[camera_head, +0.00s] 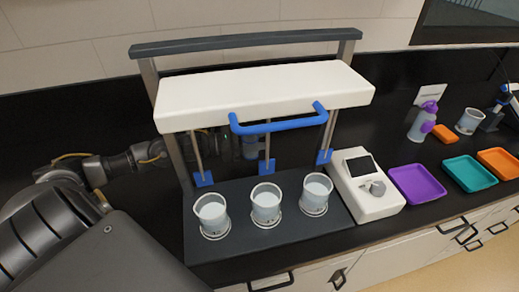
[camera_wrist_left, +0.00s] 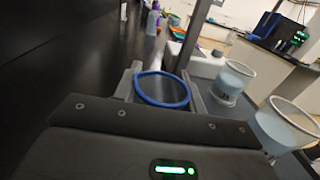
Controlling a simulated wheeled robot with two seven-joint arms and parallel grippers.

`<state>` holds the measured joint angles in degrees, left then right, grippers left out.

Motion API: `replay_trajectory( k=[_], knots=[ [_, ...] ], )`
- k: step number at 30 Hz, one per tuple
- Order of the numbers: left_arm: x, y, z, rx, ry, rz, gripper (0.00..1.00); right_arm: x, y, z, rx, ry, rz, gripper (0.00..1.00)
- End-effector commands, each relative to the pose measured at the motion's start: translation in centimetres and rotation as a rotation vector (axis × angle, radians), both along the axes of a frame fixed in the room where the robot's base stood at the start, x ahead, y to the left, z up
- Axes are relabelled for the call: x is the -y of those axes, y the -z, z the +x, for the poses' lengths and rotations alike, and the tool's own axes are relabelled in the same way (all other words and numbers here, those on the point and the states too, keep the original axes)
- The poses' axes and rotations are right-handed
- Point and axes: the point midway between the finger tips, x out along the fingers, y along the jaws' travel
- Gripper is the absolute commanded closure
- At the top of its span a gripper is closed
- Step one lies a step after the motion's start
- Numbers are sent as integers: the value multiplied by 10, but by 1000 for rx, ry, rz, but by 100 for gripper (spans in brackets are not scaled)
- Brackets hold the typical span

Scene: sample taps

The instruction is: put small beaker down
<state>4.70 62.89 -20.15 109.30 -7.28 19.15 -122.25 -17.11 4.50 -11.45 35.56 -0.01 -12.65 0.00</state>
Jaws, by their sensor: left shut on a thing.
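The small beaker, with a blue rim (camera_wrist_left: 162,89), is held between the two fingers of my left gripper (camera_wrist_left: 163,84) in the left wrist view. In the head view the small beaker (camera_head: 250,148) shows partly behind the tap stand, under its white head. My left gripper (camera_head: 238,145) reaches in from the left behind the stand's posts, partly hidden. The wrist view does not show clearly what is under the beaker. My right gripper is not in view.
The tap stand has a white head (camera_head: 262,95) with a blue handle (camera_head: 278,121). Several blue-tipped rods hang above its dark base (camera_head: 215,251). Three larger beakers (camera_head: 266,204) stand on that base. A white device (camera_head: 366,187), coloured trays (camera_head: 417,184) and a bottle (camera_head: 422,121) are to the right.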

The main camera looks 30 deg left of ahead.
Motion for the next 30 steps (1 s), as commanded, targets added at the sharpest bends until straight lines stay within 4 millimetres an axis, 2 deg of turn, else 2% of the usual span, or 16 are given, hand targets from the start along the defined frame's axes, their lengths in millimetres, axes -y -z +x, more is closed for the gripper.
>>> replay_trajectory(
  k=[4, 11, 23, 24, 28, 30],
  knots=[
    [0, 8, 0, -3, -2, -1, 80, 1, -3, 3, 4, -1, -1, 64],
    [-1, 36, -1, -1, -2, -1, 80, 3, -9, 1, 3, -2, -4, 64],
    [-1, 43, -1, 0, -2, 0, 80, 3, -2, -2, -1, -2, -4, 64],
    [-1, 41, -1, 0, -2, 0, 54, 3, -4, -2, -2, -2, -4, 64],
    [-1, 40, -1, 0, -2, 0, 38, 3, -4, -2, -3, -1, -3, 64],
    [-1, 40, -1, 0, -2, 0, 38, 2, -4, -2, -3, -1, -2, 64]
  ],
)
